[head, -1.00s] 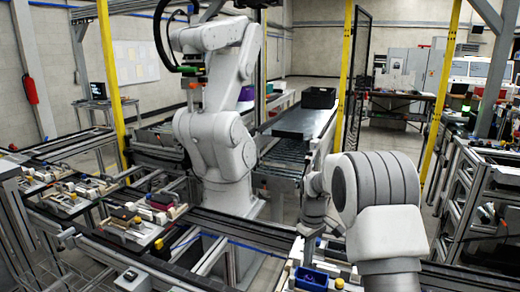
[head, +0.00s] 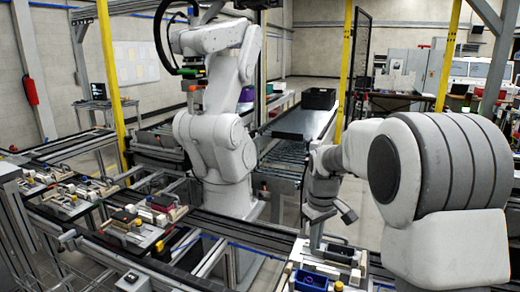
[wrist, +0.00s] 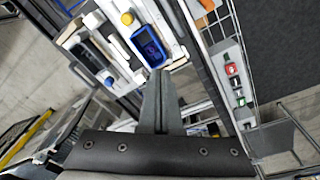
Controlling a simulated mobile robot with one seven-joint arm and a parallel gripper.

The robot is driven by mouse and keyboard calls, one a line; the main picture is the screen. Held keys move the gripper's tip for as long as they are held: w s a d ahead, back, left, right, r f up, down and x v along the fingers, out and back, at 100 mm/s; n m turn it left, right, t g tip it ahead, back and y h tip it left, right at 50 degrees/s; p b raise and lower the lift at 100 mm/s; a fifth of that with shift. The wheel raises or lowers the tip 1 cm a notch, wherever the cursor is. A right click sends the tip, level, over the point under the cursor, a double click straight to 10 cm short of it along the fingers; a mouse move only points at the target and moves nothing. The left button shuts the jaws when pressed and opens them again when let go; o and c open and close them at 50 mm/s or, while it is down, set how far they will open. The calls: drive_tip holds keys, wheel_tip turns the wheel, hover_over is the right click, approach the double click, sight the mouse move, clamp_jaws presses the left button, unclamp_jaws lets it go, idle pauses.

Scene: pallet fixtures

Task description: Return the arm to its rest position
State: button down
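My arm reaches in from the right of the head view, with its wrist bent down over the near fixture. My gripper (wrist: 161,75) shows in the wrist view with its two grey fingers together and nothing visible between them. In the head view the gripper end (head: 316,236) hangs just behind a small blue bin (head: 309,281). The blue bin also shows in the wrist view (wrist: 150,46), just beyond the fingertips on a light pallet plate, with something dark inside. I cannot tell the exact height of the fingertips above the plate.
Another white robot arm (head: 222,150) stands behind the rails at centre. Pallets with several blocks (head: 130,222) lie to the left. A conveyor (head: 300,135) with a black crate (head: 319,98) runs at the back.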

drive_tip(key=s+r+m+t, duration=0.1)
drive_tip(key=s+r+m, duration=0.1)
drive_tip(key=s+r, duration=0.5)
drive_tip(key=s+r+m+t, duration=0.3)
drive_tip(key=s+m, duration=0.1)
drive_tip(key=s, duration=1.7)
drive_tip(key=shift+s, duration=0.15)
